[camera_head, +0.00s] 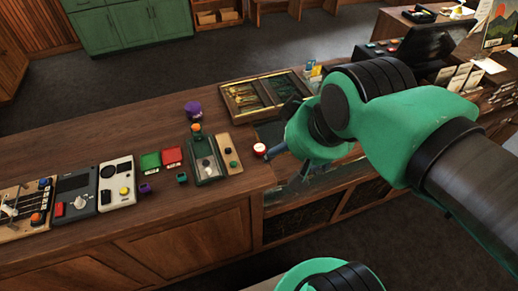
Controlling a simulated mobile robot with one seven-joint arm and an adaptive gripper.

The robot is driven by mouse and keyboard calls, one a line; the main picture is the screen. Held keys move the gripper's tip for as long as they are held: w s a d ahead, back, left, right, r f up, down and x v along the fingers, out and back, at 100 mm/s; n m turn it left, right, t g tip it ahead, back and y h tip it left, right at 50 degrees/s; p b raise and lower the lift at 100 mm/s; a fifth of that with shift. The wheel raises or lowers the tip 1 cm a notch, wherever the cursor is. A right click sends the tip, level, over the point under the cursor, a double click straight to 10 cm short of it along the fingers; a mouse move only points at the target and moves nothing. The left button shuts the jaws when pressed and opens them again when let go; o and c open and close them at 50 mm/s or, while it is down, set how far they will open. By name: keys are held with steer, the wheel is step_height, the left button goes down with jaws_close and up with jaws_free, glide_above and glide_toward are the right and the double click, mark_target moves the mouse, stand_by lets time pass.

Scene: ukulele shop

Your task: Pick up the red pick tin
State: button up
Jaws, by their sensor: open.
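A small flat red box (172,157) with a pale label lies on the wooden counter beside a similar green box (150,161). A small round red and white object (260,149) sits near the counter's right part, close to my gripper. I cannot tell for sure which of these two red things is the pick tin. My gripper (288,160) is open, low over the right end of the counter, just right of the round object. My wrist hides part of the gripper and the surface behind it.
Left of the red box are a white device (117,185), a grey device (76,196) and a stringed instrument (24,208). A framed tray (240,102) lies behind.

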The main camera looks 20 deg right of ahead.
steer(key=shift+c, duration=1.4)
steer(key=w+d+f+g+p, duration=0.1)
steer(key=w+f+p, duration=0.1)
steer(key=w, duration=0.6)
steer(key=w+f+g+p, duration=0.1)
steer(key=w+f+p, duration=0.1)
steer(key=w, duration=0.6)
steer(key=w+d+f+g+p, duration=0.2)
steer(key=w+f, duration=0.9)
steer(key=f, duration=0.3)
steer(key=shift+w+d+p, duration=0.25)
steer(key=shift+w+p, duration=0.05)
steer(key=shift+p, duration=0.1)
steer(key=shift+f, duration=0.25)
glide_above(260, 149)
steer(key=shift+f+b, duration=0.3)
steer(key=shift+f, duration=3.85)
